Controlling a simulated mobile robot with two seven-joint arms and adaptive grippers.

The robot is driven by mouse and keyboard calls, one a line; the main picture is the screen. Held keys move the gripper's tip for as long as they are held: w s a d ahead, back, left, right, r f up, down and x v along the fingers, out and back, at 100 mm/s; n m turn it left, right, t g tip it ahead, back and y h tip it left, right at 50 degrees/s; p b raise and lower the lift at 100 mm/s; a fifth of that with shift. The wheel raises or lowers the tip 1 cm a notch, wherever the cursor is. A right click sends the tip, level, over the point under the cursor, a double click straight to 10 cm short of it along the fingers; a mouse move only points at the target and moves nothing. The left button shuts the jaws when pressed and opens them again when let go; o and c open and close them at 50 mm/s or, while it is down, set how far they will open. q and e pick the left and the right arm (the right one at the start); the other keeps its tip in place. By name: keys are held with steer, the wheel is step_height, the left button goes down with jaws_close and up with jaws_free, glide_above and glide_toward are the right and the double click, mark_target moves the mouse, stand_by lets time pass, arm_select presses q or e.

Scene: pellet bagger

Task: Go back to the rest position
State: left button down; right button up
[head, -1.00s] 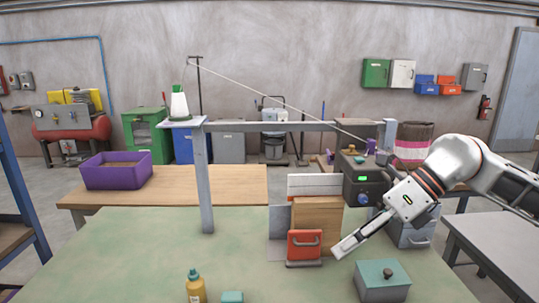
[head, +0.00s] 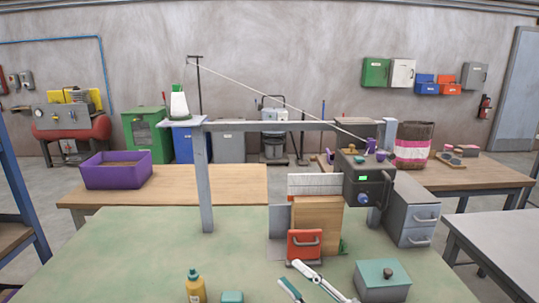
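My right gripper (head: 289,273) shows at the bottom edge, right of centre. Its two fingers point up and left, with a gap between the tips and nothing seen in it. The tips are just in front of the red block with a grey handle (head: 305,244) at the foot of the bagger; I cannot tell if they touch anything. The rest of the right arm is below the picture. My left gripper is not in view.
The green table (head: 130,255) holds a yellow bottle (head: 195,288), a small teal block (head: 232,297) and a grey box with a teal lid (head: 383,282). A dark control box (head: 367,184) stands behind. The table's left part is clear.

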steer(key=s+d+f+m+h, duration=0.3)
steer(key=d+f+m+h, duration=0.25)
steer(key=f, duration=0.45)
steer(key=s+d+f+m+h, duration=0.2)
steer(key=d+f+m+h, duration=0.25)
steer(key=f+m, duration=0.4)
steer(key=s+d+f+m+g+h, duration=0.2)
steer(key=s+d+f+g+h, duration=0.1)
steer(key=s+f, duration=0.9)
step_height(320, 180, down, 3)
steer(key=shift+s+d+f+g, duration=0.1)
steer(key=shift+s+d+g, duration=0.25)
steer(key=shift+d+g, duration=0.25)
